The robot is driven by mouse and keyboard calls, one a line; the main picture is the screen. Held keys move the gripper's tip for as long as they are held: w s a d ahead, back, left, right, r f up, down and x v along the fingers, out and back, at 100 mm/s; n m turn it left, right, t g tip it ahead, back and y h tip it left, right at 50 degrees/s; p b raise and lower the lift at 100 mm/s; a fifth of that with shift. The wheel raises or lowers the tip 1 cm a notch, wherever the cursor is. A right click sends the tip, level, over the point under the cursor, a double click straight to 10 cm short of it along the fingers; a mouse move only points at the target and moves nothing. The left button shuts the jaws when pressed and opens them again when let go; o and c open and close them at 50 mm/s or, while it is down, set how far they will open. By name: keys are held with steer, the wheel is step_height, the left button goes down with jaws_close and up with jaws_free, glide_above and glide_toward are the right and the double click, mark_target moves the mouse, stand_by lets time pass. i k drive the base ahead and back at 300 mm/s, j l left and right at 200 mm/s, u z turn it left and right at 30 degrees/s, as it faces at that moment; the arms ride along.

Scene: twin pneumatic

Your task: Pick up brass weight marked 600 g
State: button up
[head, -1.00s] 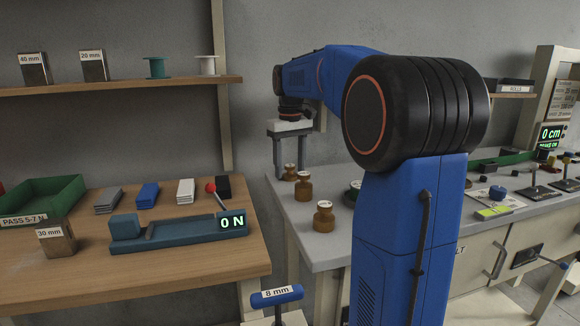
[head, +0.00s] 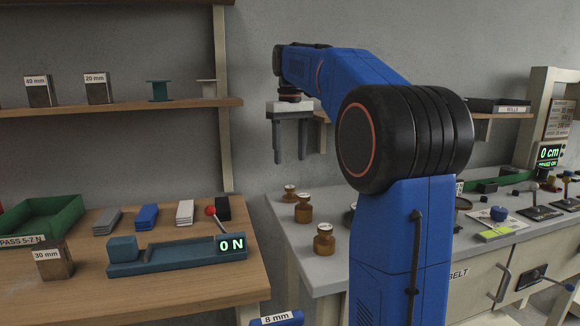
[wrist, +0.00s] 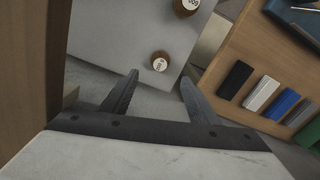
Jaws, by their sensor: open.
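Several brass weights with white-labelled tops stand upright on the grey bench. In the head view I see a small one (head: 290,194), a middle one (head: 303,208) and a larger one (head: 324,240) near the bench's left edge. Their markings are too small to read there, so I cannot tell which is 600 g. My gripper (head: 290,159) points down, open and empty, above and behind them. In the wrist view, one weight (wrist: 160,61) shows just beyond and between the open fingertips (wrist: 159,80). Another weight (wrist: 186,7) is at the top edge, its label only partly readable.
A wooden table (head: 200,285) to the left holds a force gauge reading 0 N (head: 180,255), coloured blocks and a green tray (head: 45,220). A shelf (head: 130,107) hangs above it. The grey bench (head: 300,265) carries other items further right.

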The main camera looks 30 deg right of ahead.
mark_target(303, 211)
steer(key=k+j, duration=0.2)
steer(key=k, duration=0.3)
steer(key=k+j, duration=0.2)
steer(key=k, duration=0.25)
